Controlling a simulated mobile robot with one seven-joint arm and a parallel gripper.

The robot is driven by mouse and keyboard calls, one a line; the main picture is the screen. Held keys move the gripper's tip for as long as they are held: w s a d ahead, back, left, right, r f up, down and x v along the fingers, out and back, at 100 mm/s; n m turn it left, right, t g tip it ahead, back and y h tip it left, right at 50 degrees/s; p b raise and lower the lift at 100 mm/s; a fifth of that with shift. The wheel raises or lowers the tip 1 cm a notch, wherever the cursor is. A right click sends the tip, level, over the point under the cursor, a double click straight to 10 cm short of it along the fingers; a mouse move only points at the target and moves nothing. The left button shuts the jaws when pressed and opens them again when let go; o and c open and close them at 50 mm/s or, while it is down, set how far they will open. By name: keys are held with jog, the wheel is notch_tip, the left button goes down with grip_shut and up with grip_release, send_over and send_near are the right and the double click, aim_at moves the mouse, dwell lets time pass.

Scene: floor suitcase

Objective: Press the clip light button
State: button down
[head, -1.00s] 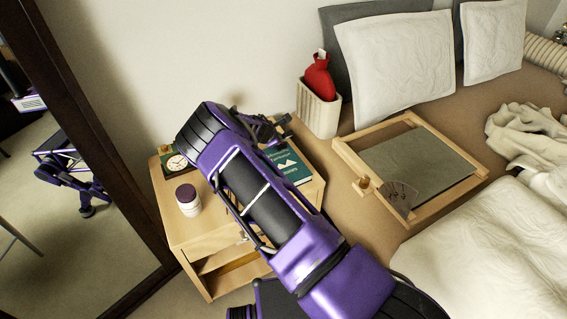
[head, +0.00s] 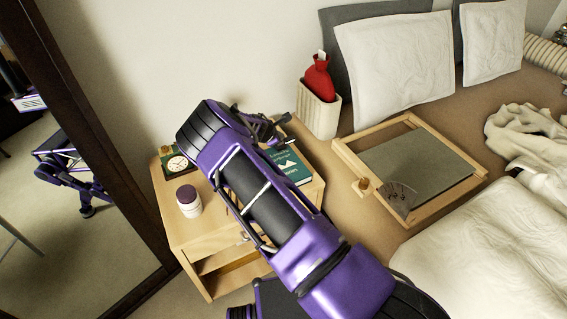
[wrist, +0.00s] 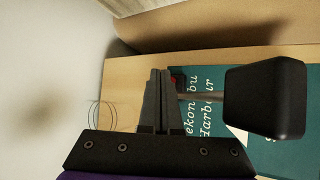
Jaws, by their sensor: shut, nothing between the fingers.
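The clip light (wrist: 264,97) is a black lamp head on a thin stem, over the teal book (wrist: 206,128) in the wrist view. The stem runs left to a small dark base with a red spot (wrist: 174,79), which looks like its button. My gripper (wrist: 160,73) is shut and empty, its fingertips just left of that base. The right finger is close against the base or touching it; I cannot tell which. In the head view my gripper (head: 280,122) is over the back of the nightstand, and my arm hides part of the book (head: 291,164).
The wooden nightstand (head: 205,242) also holds a clock (head: 176,163) and a lidded jar (head: 189,204). A cream bin (head: 317,112) with a red hot-water bottle (head: 318,76) stands behind it. The bed with a wooden tray (head: 455,205) is right; a mirror frame (head: 103,150) is left.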

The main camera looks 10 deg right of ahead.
jog(key=shift+r, duration=0.15)
jog(key=shift+r+p, duration=1.7)
jog(key=shift+r, duration=1.15)
